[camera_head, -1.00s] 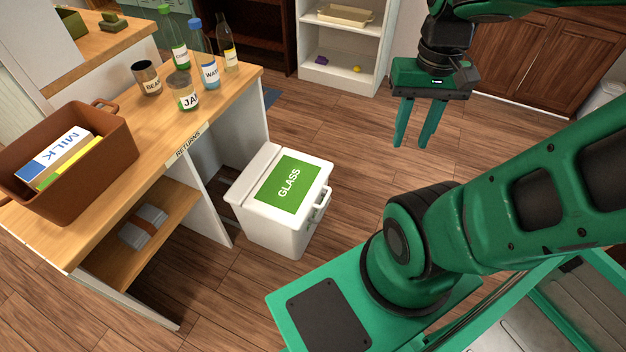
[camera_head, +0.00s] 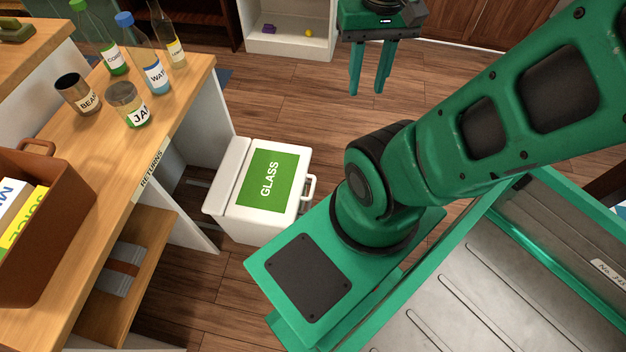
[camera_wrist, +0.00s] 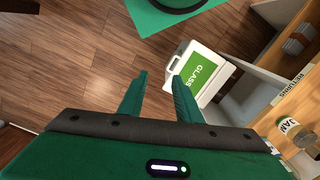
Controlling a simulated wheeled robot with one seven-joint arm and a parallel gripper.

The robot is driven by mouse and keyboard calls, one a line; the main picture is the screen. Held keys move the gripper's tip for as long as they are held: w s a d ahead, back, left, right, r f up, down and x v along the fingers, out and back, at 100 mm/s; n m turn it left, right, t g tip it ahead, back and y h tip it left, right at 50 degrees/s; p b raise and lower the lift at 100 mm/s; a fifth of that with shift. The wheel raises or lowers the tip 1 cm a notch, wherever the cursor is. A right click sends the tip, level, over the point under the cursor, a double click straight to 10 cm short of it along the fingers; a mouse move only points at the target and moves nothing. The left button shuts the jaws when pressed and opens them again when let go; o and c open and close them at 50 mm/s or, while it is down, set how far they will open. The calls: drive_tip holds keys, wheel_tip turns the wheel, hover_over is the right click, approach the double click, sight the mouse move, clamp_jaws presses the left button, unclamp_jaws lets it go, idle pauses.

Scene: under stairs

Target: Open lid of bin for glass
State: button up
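The glass bin (camera_head: 232,205) is a white box on the floor beside the counter. Its lid (camera_head: 268,179) is shut and carries a green "GLASS" label, with a white handle (camera_head: 309,189) on its right side. The bin also shows in the wrist view (camera_wrist: 206,71), beyond my fingertips. My gripper (camera_head: 366,90) is in the air above the floor, up and to the right of the bin. Its two fingers are apart with nothing between them, as the wrist view also shows (camera_wrist: 158,80). It does not touch the bin.
The wooden counter (camera_head: 180,100) stands left of the bin, holding bottles, a jar (camera_head: 128,104), a can (camera_head: 77,93) and a brown crate (camera_head: 50,225). A white shelf (camera_head: 290,44) is at the back. Floor between shelf and bin is clear.

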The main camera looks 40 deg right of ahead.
drive_tip(key=w+d+f+m+g, duration=0.1)
drive_tip(key=w+d+f, duration=0.3)
drive_tip(key=w+f, duration=0.4)
drive_tip(key=w+d+f+g, duration=0.1)
drive_tip(key=w+d+f, duration=0.35)
drive_tip(key=f, duration=0.65)
drive_tip(key=m+t+y, duration=0.1)
drive_tip(key=m+y, duration=0.1)
drive_tip(key=y, duration=0.3)
approach(314, 186)
drive_tip(key=shift+m, duration=0.3)
drive_tip(key=x, duration=0.7)
drive_tip(key=shift+w+a+f, duration=0.1)
drive_tip(key=shift+a+f, duration=0.05)
drive_tip(key=shift+f, duration=0.1)
clamp_jaws()
